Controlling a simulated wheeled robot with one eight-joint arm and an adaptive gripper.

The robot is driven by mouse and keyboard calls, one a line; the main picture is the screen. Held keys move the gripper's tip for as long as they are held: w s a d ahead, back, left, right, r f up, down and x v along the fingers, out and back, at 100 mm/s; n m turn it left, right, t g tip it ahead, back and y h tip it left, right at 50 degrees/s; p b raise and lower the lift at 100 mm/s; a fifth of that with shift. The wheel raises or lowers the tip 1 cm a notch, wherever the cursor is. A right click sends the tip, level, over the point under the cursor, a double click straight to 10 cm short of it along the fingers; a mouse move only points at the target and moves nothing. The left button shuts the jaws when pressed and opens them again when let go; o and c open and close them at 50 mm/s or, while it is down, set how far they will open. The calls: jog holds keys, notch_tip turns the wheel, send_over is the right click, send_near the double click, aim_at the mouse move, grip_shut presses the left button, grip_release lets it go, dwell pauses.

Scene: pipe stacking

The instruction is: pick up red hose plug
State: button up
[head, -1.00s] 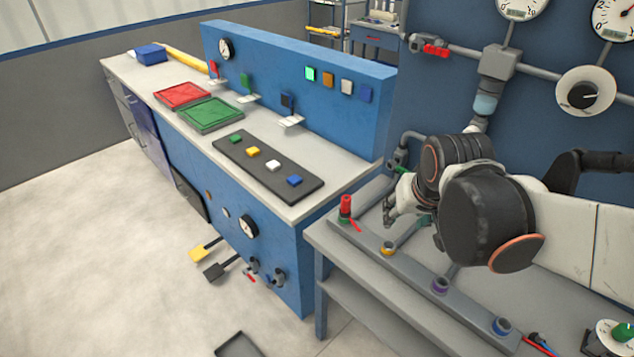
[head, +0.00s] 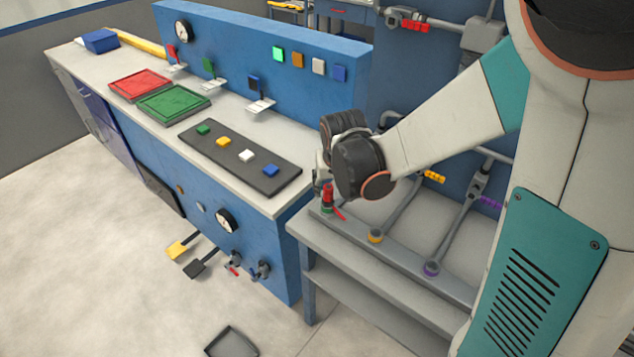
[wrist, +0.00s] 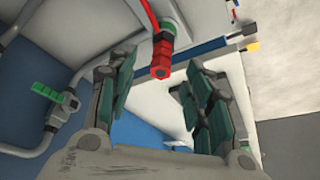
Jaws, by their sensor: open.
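The red hose plug (head: 327,194) stands upright at the far left end of the grey pipe rail on the low grey table, with a thin red hose at its base. In the wrist view the red plug (wrist: 162,52) sits between and just beyond my two fingertips. My gripper (wrist: 160,78) is open, its two green-padded fingers on either side of the plug, with nothing held. In the head view my gripper (head: 322,170) is just behind and above the plug, mostly hidden by my wrist.
Yellow (head: 375,236) and purple (head: 431,268) ringed sockets lie along the same rail. The blue console (head: 262,240) stands close on the left, its control panel (head: 240,160) near my gripper. A green-handled valve (wrist: 50,93) shows at the left in the wrist view.

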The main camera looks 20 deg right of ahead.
aim_at(329, 189)
jog(key=shift+b+x, duration=1.55)
jog(key=shift+x, duration=1.95)
jog(key=shift+w+a+r, duration=0.1)
jog(key=shift+a, duration=0.05)
grip_shut()
